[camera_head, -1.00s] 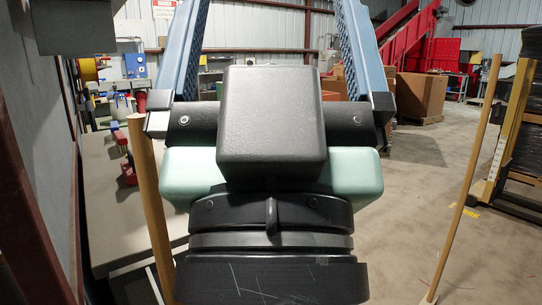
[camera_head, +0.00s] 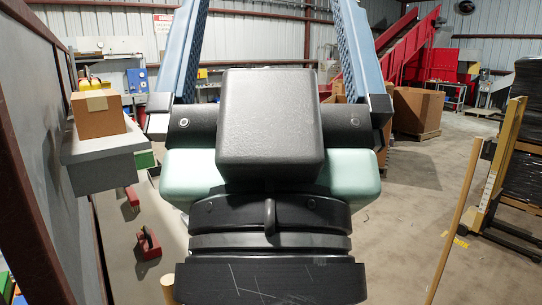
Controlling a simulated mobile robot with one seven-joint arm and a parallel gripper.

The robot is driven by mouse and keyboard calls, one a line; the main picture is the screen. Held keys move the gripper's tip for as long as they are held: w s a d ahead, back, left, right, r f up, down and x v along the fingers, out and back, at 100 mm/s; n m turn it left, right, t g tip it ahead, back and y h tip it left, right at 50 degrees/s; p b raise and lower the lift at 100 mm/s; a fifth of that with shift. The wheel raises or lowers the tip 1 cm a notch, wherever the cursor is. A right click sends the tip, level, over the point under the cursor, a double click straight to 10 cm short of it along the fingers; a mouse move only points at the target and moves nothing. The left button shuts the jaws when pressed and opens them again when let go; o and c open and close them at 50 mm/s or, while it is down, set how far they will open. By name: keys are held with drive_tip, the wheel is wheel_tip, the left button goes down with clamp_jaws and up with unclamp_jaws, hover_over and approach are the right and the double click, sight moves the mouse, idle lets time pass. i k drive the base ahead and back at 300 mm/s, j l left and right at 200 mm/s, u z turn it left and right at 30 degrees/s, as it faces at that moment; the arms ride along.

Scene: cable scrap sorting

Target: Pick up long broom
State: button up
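Two light wooden poles, which look like broom handles, show in the head view. The right pole (camera_head: 455,220) stands slightly tilted to the right of my arm, and its lower end is cut off by the bottom of the picture. Only the top of the left pole (camera_head: 168,288) shows, low beside the dark base of my gripper. No broom head is visible on either. My gripper (camera_head: 270,30) fills the middle, with its two blue fingers wide apart, nothing visible between them, and their tips at the top edge. It touches neither pole.
A grey shelf (camera_head: 98,172) with a cardboard box (camera_head: 98,113) juts out at the left. Below it is a bench with red-handled tools (camera_head: 148,243). A yellow lift frame (camera_head: 500,165) stands at the right, with a large carton (camera_head: 418,108) farther back. Open floor lies at the right.

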sight(473, 161)
drive_tip(key=i+l+z, duration=0.15)
drive_tip(key=z, duration=0.45)
drive_tip(key=i+l+z, duration=0.15)
drive_tip(key=i+z, duration=0.15)
drive_tip(key=i, duration=0.55)
drive_tip(key=i+z, duration=0.3)
drive_tip(key=i, duration=0.55)
drive_tip(key=i+j, duration=0.1)
drive_tip(key=i, duration=1)
